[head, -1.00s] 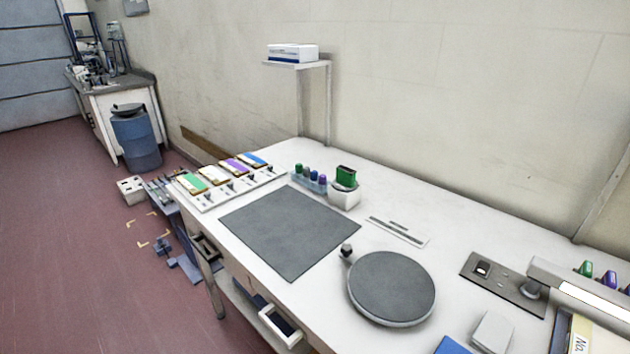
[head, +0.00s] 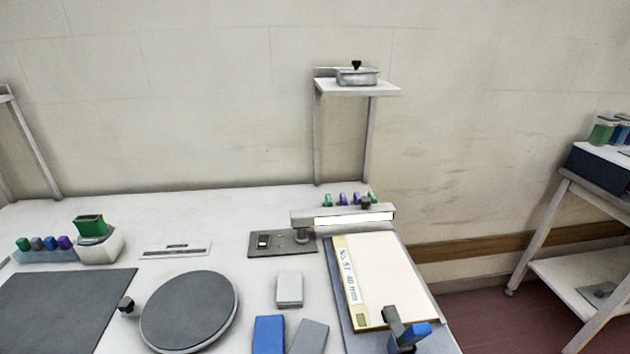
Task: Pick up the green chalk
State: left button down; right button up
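I cannot tell for sure which thing is the green chalk. A small green piece (head: 23,244) stands at the left end of a pale blue rack (head: 40,257), beside grey, blue and purple pieces. Another small green piece (head: 327,200) stands behind the lamp bar, left of purple and dark pieces; its lower part is hidden. A larger green block (head: 90,226) sits in a white holder (head: 100,248) right of the pale blue rack. Neither of my grippers is in view.
The white table (head: 215,221) carries a dark mat (head: 62,308), a round grey turntable (head: 188,310), a lamp bar (head: 343,217), a labelled board (head: 385,275), and loose blue (head: 269,333) and white (head: 289,287) blocks. A shelf (head: 357,88) stands behind. A cart (head: 590,262) is at right.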

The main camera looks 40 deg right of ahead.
aim_at(22, 244)
jog(key=z, duration=1.25)
jog(key=u, duration=1.55)
jog(key=i+j+z, duration=0.25)
jog(key=j+z, duration=0.2)
jog(key=i+j+z, duration=0.15)
jog(key=j+z, duration=0.35)
jog(key=j, duration=0.2)
jog(key=j+z, duration=0.45)
jog(key=j, duration=0.2)
jog(key=j+z, duration=0.5)
jog(key=j, duration=0.15)
